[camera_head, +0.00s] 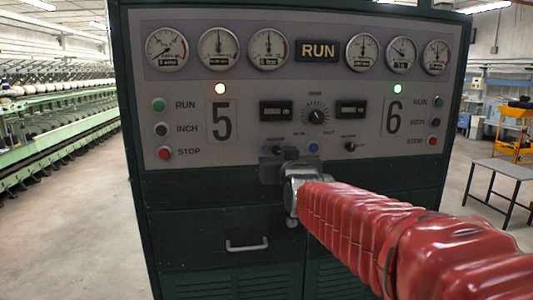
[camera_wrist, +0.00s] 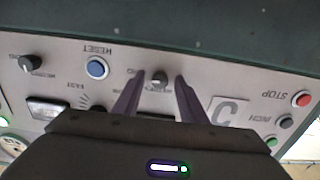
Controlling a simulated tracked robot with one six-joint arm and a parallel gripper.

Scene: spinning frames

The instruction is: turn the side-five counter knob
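The side-five counter knob (camera_wrist: 159,77) is small and dark, on the grey panel below the big 5. In the upside-down wrist view it sits between the two fingers of my gripper (camera_wrist: 158,84). The fingers are open, with a gap on each side of the knob. In the body camera view my gripper (camera_head: 281,159) is at the panel's lower edge, below and right of the 5, and mostly hides this knob. The knob's pointer direction cannot be made out.
A blue reset button (camera_wrist: 97,68) is beside the knob, and the side-six knob (camera_head: 350,146) is beyond it. A larger dial (camera_head: 317,116) is above. Stop buttons (camera_head: 165,153) are at the panel's sides. A drawer handle (camera_head: 247,246) juts out below. A table (camera_head: 497,168) stands right.

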